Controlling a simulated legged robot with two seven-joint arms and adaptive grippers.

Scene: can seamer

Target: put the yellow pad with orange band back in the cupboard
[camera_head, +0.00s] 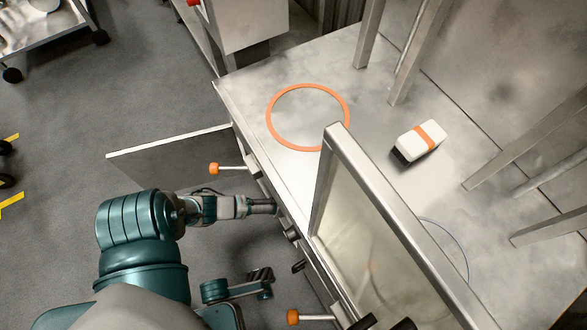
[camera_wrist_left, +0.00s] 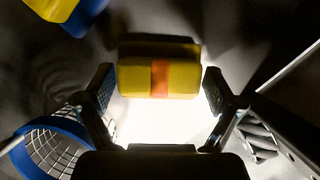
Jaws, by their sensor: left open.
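In the left wrist view, a yellow pad with an orange band (camera_wrist_left: 160,78) lies crosswise between my left gripper's fingertips (camera_wrist_left: 160,82), with a gap on each side. The gripper is open and does not grip it. I cannot tell whether the pad is level with the tips or just beyond. In the head view, my left arm reaches to the bench front, and the left fingers are hidden below the bench edge. The cupboard door (camera_head: 170,152) stands open beside the arm. The pad is hidden in the head view. My right gripper is not clearly shown.
On the bench top are an orange ring (camera_head: 273,132), a white block with an orange band (camera_head: 428,137) and an upright framed panel (camera_head: 325,180). In the wrist view, a blue-rimmed basket (camera_wrist_left: 62,150) is lower left and a yellow-and-blue object (camera_wrist_left: 60,12) upper left.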

